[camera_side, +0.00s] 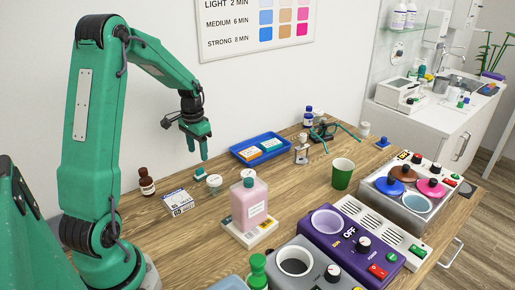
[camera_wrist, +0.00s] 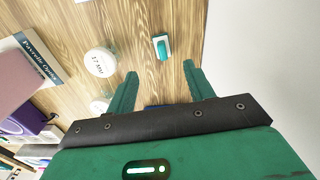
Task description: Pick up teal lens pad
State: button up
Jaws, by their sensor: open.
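The teal lens pad (camera_side: 200,173) is a small teal and white piece on the wooden table, below my gripper in the side view. In the wrist view the lens pad (camera_wrist: 162,47) lies a little beyond the gap between my fingertips, roughly centred between them. My gripper (camera_side: 197,151) is above the table, pointing down, with its green fingers apart. In the wrist view my gripper (camera_wrist: 159,70) is open and nothing is between the fingers.
A white round "37 MM" container (camera_wrist: 100,61) stands left of the pad in the wrist view. In the side view a brown bottle (camera_side: 147,183), a white labelled box (camera_side: 178,202), a pink bottle (camera_side: 249,205) and a blue tray (camera_side: 241,157) stand around. A wall is behind.

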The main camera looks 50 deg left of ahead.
aim_at(200, 170)
jog(key=shift+s+a+f, duration=0.1)
jog(key=shift+a+f, duration=0.4)
jog(key=shift+f, duration=1.35)
jog(key=shift+d+f, duration=0.15)
jog(key=shift+f, duration=1.15)
jog(key=shift+d+f, duration=0.1)
jog(key=shift+f, duration=1.2)
jog(key=c, duration=1)
